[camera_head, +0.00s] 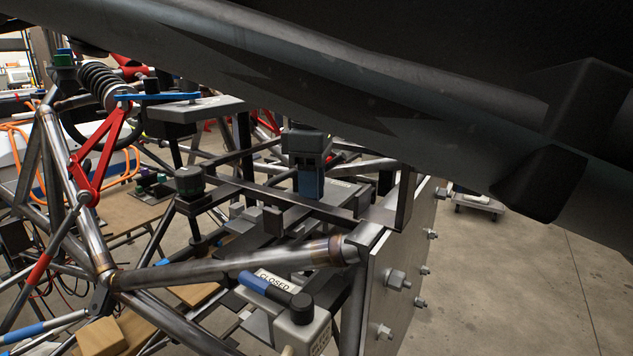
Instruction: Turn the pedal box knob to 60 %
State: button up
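I cannot tell for sure which part is the pedal box knob. A dark round ribbed knob (189,180) stands upright on a post at the left of the frame's middle; no percent scale on it is readable. A black box-shaped part with a blue lower section (308,165) stands farther right among the frame bars. A lever with a blue grip (268,286) at the bottom middle lies beside a plate marked "CLOSED". My gripper cannot be made out in this view.
A large dark beam (380,75) very near the camera covers the upper right. Steel chassis tubes (225,267) cross the front. A bolted grey plate (395,270) stands right of the lever. A red suspension arm (95,160) is at left. Bare floor (530,290) lies at right.

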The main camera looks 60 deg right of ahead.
jog(key=n, duration=0.1)
jog(key=n+b, duration=0.2)
jog(key=n, duration=0.1)
jog(key=shift+w+a+f, duration=0.1)
jog(key=shift+w+a, duration=0.15)
jog(key=shift+w, duration=0.15)
jog(key=n+b, duration=0.3)
jog(key=n, duration=0.1)
jog(key=shift+n, duration=0.3)
jog(key=n+b, duration=0.2)
jog(key=n, duration=0.1)
jog(key=shift+n, duration=0.3)
jog(key=shift+a+n+b, duration=0.15)
jog(key=shift+n+b, duration=0.75)
jog(key=shift+n, duration=1)
jog(key=o, duration=1)
jog(key=shift+r, duration=0.2)
jog(key=shift+s+r+p, duration=0.1)
jog(key=shift+r+p, duration=0.6)
jog(key=shift+r, duration=3.15)
